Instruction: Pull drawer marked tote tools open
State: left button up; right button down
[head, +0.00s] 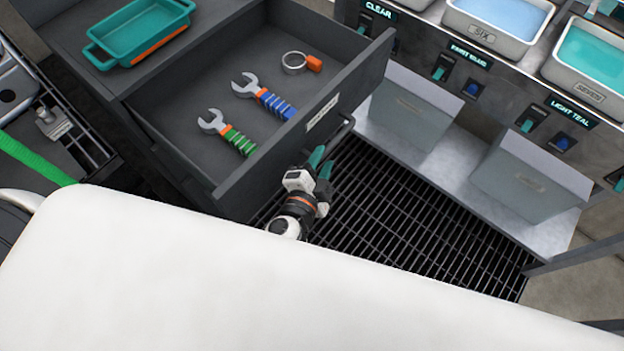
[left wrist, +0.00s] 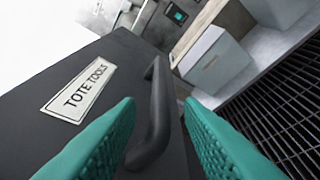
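The dark grey drawer (head: 190,150) stands pulled out from its cabinet in the head view, its inside showing. Its front (left wrist: 105,115) bears a white label (left wrist: 78,91) reading TOTE TOOLS, and a black bar handle (left wrist: 152,120). In the head view the handle (head: 347,126) is at the right part of the front. My left gripper (head: 320,164) is just outside the front, near the handle. In the left wrist view its teal fingers (left wrist: 160,108) are apart, with the handle showing between them; contact is not visible. My right gripper is not in view.
The drawer holds a blue-orange wrench (head: 264,96), a green-orange wrench (head: 228,130) and a ring clamp (head: 297,63). A teal tray (head: 138,35) sits on the cabinet top. Grey bins (head: 410,107) stand on a shelf at right. Black floor grating (head: 420,220) lies clear beside the drawer.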

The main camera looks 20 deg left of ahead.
pick_arm(q)
jog(key=b+v, duration=0.1)
jog(key=v, duration=0.6)
jog(key=shift+s+b, duration=0.25)
jog(key=shift+b, duration=0.15)
jog(key=s+a+f+n+g+p, duration=0.15)
jog(key=s+f+g, duration=0.25)
jog(key=f, duration=0.9)
jog(key=s+a+f+n+g+p, duration=0.1)
jog(key=s+a+f+g+p, duration=0.2)
jog(key=f, duration=1.1)
jog(key=s+a+f+n+g, duration=0.2)
jog(key=s+a+f, duration=0.1)
jog(key=s, duration=0.3)
jog(key=s+a+f+n+g+p, duration=0.1)
jog(key=s+a+f+n+g, duration=0.2)
jog(key=s+f, duration=0.2)
jog(key=s+a+f+n+g+y, duration=0.1)
jog(key=s+a+f+n+g, duration=0.1)
jog(key=s+f, duration=0.3)
jog(key=s+a, duration=0.1)
jog(key=s, duration=0.2)
jog(key=shift+g+p, duration=0.3)
jog(key=shift+p, duration=0.05)
